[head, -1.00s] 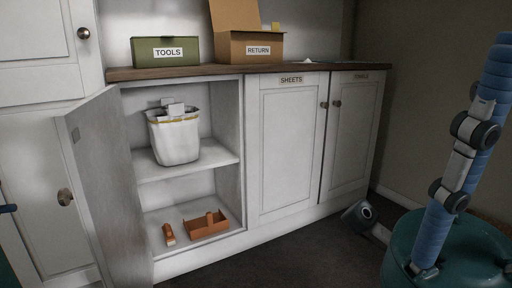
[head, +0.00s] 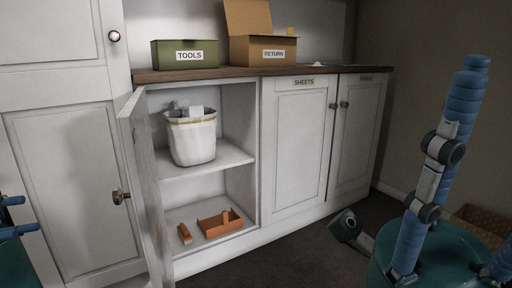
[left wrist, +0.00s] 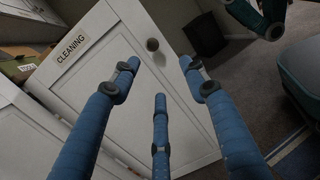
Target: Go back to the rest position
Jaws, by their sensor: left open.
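My left gripper (head: 14,216) is at the left edge of the head view, left of the open cabinet door (head: 150,195). In the left wrist view its blue fingers (left wrist: 158,70) are spread, with nothing between them. Behind them is a white door panel (left wrist: 105,75) with a round knob (left wrist: 152,44) and a CLEANING label (left wrist: 72,47); I cannot tell whether a finger touches it. My right gripper (head: 440,150) stands at the right of the head view, its blue finger pointing up; whether it is open is unclear.
The open cabinet holds a white bin (head: 192,142) on its shelf, and an orange tray (head: 218,227) and small orange piece (head: 184,234) below. A green TOOLS box (head: 184,55) and a cardboard RETURN box (head: 262,50) stand on the wooden counter (head: 200,73).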

